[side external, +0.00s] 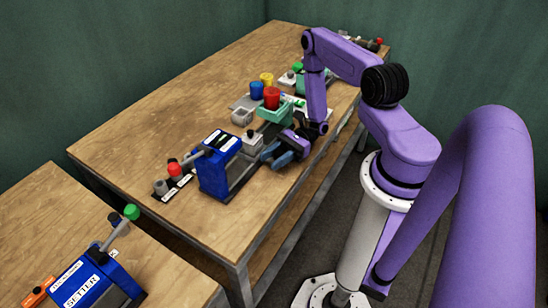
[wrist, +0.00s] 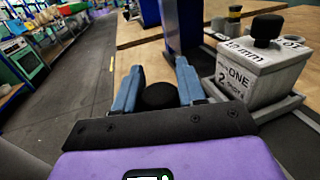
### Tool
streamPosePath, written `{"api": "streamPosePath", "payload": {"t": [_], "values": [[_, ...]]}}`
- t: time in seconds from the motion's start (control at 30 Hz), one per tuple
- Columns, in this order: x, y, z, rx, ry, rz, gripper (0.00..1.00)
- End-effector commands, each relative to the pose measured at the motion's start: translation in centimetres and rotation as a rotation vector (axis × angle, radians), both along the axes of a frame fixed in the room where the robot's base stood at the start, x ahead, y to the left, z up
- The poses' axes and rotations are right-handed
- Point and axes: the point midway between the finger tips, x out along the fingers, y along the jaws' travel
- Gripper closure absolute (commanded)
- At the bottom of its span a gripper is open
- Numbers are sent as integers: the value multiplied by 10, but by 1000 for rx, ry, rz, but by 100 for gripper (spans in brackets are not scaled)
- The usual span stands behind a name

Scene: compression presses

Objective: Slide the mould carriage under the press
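The mould carriage is a grey tray (wrist: 268,107) at the right of the wrist view. It carries a pale block-shaped mould (wrist: 262,75) marked "ONE" with a black knob on top. The mould also shows in the side view (side external: 252,141), just right of the blue press (side external: 214,172). The blue press frame (wrist: 184,28) stands beyond the mould in the wrist view. My gripper (wrist: 158,75) has its two blue fingers apart, one on each side of a round black knob (wrist: 160,96). I cannot tell whether the fingers touch it. How this knob joins the carriage is hidden.
Small cylinders and a red-knobbed lever (side external: 173,170) are left of the press. A second blue press (side external: 93,283) is on the nearer table. The table's front edge runs close beside my gripper.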

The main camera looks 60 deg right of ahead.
Motion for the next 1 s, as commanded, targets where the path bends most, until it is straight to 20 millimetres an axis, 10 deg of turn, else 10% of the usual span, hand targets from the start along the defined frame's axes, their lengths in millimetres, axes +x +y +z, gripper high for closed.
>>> {"api": "streamPosePath", "payload": {"t": [1.0], "values": [[1, 124, 0, 0, -2, -2, 100]]}}
